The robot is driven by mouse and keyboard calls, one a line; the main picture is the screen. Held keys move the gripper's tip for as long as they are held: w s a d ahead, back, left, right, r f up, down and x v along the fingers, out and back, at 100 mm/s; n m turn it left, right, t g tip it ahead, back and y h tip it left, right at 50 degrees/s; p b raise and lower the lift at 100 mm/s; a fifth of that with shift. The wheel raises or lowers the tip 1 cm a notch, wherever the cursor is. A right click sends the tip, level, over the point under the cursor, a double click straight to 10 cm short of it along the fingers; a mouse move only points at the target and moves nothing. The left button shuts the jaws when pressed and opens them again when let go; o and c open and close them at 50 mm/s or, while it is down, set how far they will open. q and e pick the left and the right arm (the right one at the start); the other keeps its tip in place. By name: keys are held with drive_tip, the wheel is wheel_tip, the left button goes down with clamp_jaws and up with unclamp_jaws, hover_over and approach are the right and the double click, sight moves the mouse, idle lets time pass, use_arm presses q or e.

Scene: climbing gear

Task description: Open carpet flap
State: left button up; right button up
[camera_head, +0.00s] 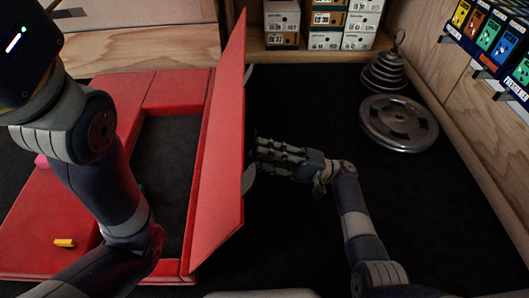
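The red carpet flap (222,145) stands tilted up, nearly on edge, along the right side of a red padded frame (178,92). The frame surrounds a dark recess (168,160). Two grey curved pieces, perhaps straps, stick out on the flap's right side. My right gripper (272,153) is on the right side of the flap, close to or touching its far face. Its fingertips are dark and partly hidden by the flap's edge, so its opening is unclear. My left arm crosses the left of the view, over the frame; its gripper is not visible.
Silver weight plates (398,123) lie on the dark floor at right, with a stack of smaller ones (385,73) behind. Shoe boxes (327,20) fill a shelf at the back. A small yellow piece (64,243) lies on the frame. The floor right of my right arm is clear.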

drive_tip(key=shift+r, duration=0.1)
drive_tip(key=v, duration=1.2)
idle(0.4)
